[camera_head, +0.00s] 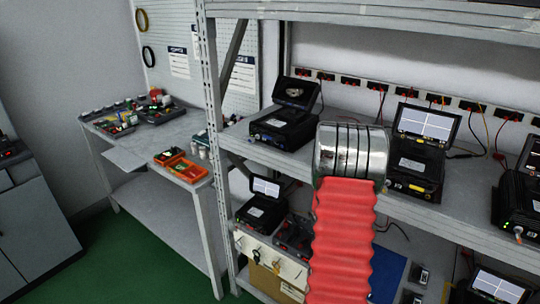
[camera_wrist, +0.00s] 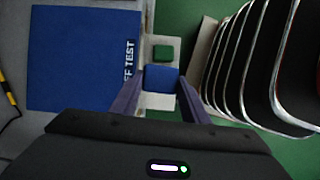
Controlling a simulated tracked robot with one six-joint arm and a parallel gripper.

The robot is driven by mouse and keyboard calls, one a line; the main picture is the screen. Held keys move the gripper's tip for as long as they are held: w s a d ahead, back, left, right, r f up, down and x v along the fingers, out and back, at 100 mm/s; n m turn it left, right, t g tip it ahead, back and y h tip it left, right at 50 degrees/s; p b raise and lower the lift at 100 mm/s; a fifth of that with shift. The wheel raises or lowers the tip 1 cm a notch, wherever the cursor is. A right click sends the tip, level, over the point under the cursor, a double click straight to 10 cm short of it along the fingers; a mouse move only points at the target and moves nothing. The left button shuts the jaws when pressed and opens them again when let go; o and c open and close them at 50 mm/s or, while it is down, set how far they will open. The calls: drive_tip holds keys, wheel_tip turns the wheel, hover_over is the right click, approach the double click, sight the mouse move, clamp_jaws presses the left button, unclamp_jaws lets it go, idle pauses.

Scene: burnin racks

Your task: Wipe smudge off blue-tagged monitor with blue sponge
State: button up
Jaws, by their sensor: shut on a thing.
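In the wrist view my gripper (camera_wrist: 159,98) has its two purple fingers closed on a blue sponge (camera_wrist: 161,77). The sponge shows between the fingertips. In the head view my red arm fills the lower middle, and neither the gripper nor the sponge shows. On the upper shelf at the left stands a black unit (camera_head: 285,128) whose tilted dark screen (camera_head: 296,92) carries a pale greyish smudge. Another monitor (camera_head: 424,123) to the right shows a white cross-lined screen and a yellow tag.
A green block (camera_wrist: 163,52) lies on a pale strip beyond the sponge. A blue mat (camera_wrist: 80,65) with lettering is beside it. In the head view, a rack post (camera_head: 212,130) stands left of the units. A side table (camera_head: 140,150) holds trays. Cables hang behind the monitors.

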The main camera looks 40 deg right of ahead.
drive_tip(key=w+a+r+m, duration=0.1)
drive_tip(key=w+a+r, duration=0.2)
drive_tip(key=w+a, duration=0.35)
drive_tip(key=w+a+r, duration=0.2)
drive_tip(key=w+a, duration=0.1)
drive_tip(key=w, duration=0.6)
drive_tip(key=w+a+r+m, duration=0.1)
drive_tip(key=w+a+r, duration=0.2)
drive_tip(key=w+a, duration=0.35)
drive_tip(key=w+a+r, duration=0.3)
drive_tip(key=w+a, duration=0.1)
drive_tip(key=a, duration=0.4)
drive_tip(key=w+a+r, duration=0.2)
drive_tip(key=w+a, duration=0.2)
drive_tip(key=a, duration=0.4)
drive_tip(key=w+a+r+y, duration=0.1)
drive_tip(key=w+a+r, duration=0.2)
drive_tip(key=a, duration=0.6)
drive_tip(key=shift+w+r, duration=0.35)
drive_tip(key=shift+w, duration=0.35)
drive_tip(key=shift+w, duration=0.1)
